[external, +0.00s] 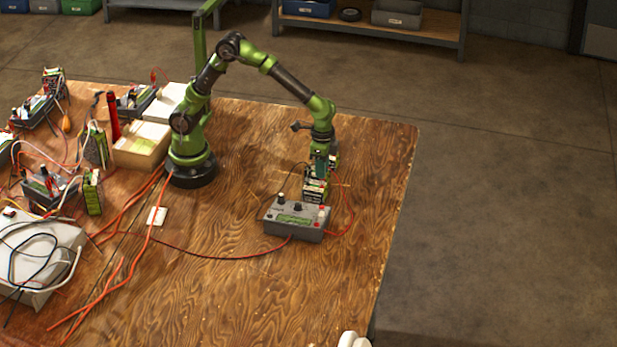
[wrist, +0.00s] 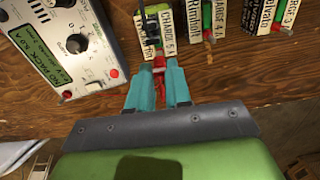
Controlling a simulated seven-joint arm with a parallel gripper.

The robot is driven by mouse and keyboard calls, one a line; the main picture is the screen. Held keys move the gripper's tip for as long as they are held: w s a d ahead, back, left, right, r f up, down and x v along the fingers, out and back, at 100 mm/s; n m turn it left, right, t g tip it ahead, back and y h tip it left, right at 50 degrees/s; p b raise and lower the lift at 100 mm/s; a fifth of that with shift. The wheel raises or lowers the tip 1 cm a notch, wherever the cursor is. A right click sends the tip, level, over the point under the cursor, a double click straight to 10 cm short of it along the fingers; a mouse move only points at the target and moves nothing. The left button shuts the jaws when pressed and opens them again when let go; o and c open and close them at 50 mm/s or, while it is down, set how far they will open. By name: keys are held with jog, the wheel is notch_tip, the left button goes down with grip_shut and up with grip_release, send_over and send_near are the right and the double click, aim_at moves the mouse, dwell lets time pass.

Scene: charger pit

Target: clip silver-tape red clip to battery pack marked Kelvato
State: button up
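My gripper (wrist: 160,75) has its two teal fingers closed about a narrow red clip (wrist: 159,84), with a pale band near its upper end that may be silver tape. The clip is at the front of the left battery pack (wrist: 143,42); I cannot tell whether it touches. The pack marked Kelvato (wrist: 263,20) stands at the upper right of the wrist view, apart from my gripper, with a red and green top. Another pack (wrist: 194,35) stands between them. In the external view, my gripper (external: 320,172) is down at the packs, which hide each other.
The grey charger (wrist: 65,45) with dial and display stands left of the packs; it also shows in the external view (external: 297,219). A black clip (wrist: 158,43) sits at the left pack. Red leads curve right of the charger. Cluttered packs and wires fill the table's left side.

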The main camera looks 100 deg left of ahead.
jog(key=shift+c, duration=0.5)
jog(key=shift+r, duration=1.75)
jog(key=shift+r, duration=0.6)
notch_tip(320, 180, up, 3)
jog(key=shift+f, duration=0.1)
jog(key=a, duration=1.6)
